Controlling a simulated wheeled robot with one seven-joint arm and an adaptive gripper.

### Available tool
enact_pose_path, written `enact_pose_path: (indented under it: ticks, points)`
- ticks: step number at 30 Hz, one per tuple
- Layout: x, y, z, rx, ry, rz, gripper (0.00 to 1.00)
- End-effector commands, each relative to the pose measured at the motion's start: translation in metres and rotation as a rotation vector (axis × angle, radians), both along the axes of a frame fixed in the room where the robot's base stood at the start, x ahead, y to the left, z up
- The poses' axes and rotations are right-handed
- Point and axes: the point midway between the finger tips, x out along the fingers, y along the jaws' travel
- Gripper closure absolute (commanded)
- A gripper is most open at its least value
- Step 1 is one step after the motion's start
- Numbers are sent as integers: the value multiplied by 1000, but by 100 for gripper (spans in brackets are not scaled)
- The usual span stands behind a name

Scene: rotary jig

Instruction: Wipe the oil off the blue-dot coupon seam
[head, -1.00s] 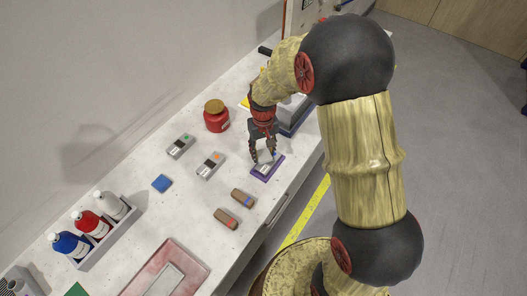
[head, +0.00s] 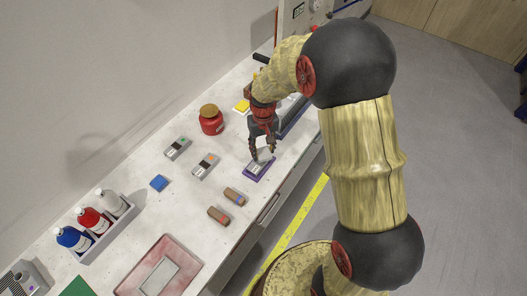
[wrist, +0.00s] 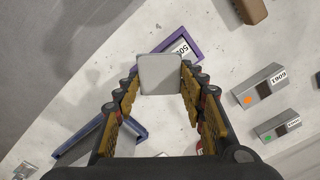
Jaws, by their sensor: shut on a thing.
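My gripper (wrist: 160,88) is shut on a plain light-grey square pad (wrist: 160,73), held between its fingers. In the head view my gripper (head: 262,152) is over a small purple-framed tray (head: 247,175) near the bench's front edge. In the wrist view the pad covers much of the purple tray (wrist: 196,53), where a grey piece with a printed label (wrist: 181,49) shows. No blue dot is visible on that piece, and its seam and any oil are hidden. I cannot tell whether the pad touches it.
Grey coupons with an orange dot (head: 205,166) and a green dot (head: 178,148) lie to the left. A blue-edged tray (wrist: 88,138) shows behind my gripper.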

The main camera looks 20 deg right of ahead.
Motion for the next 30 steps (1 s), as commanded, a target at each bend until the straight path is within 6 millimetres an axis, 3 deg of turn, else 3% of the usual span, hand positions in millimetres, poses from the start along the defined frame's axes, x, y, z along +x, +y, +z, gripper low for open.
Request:
enact_pose_path:
  ticks: [9,26,30]
  points:
    - [5,0,26,0,-2,0,83]
    - [4,0,25,0,-1,0,83]
    - [5,0,17,0,0,1,83]
